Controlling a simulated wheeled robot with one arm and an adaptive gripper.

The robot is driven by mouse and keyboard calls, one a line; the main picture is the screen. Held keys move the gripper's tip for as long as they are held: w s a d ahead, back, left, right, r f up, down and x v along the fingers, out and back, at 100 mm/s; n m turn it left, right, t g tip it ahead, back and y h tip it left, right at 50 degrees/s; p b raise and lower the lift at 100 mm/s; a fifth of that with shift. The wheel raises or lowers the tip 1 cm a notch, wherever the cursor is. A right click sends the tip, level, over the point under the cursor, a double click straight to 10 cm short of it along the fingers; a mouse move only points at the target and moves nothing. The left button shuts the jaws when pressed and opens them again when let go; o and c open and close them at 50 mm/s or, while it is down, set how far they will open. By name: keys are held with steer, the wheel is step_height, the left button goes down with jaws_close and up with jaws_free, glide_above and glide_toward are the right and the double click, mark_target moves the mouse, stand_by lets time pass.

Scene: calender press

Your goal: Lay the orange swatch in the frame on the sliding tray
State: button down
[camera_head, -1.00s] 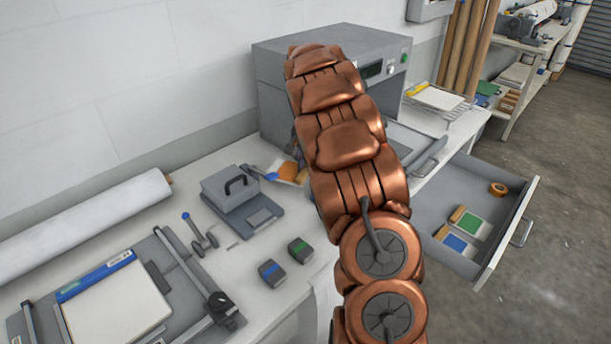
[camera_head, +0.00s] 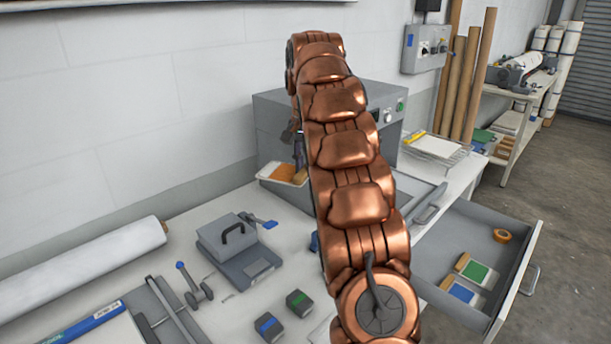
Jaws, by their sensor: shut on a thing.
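The orange swatch (camera_head: 280,172) is a pale card with an orange patch and a brown strip at its right end. It is in the air in front of the grey press (camera_head: 272,118), left of my arm. My gripper (camera_head: 299,165) is shut on its strip end; the fingers are small and partly hidden by my arm. The grey sliding tray (camera_head: 432,205), with a handle at its front, shows to the right of my arm, low at the front of the press. My arm hides much of it, and I cannot make out the frame on it.
An open drawer (camera_head: 515,285) at the right holds a green swatch (camera_head: 477,271), a blue swatch (camera_head: 463,293) and an orange tape roll (camera_head: 502,236). A grey block device (camera_head: 230,240) and two small dark blocks (camera_head: 299,303) stand on the bench. A wire rack (camera_head: 437,148) is right of the press.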

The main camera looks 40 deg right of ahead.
step_height(320, 180, up, 9)
steer(key=p, duration=0.8)
steer(key=shift+r, duration=0.2)
steer(key=shift+s, duration=0.1)
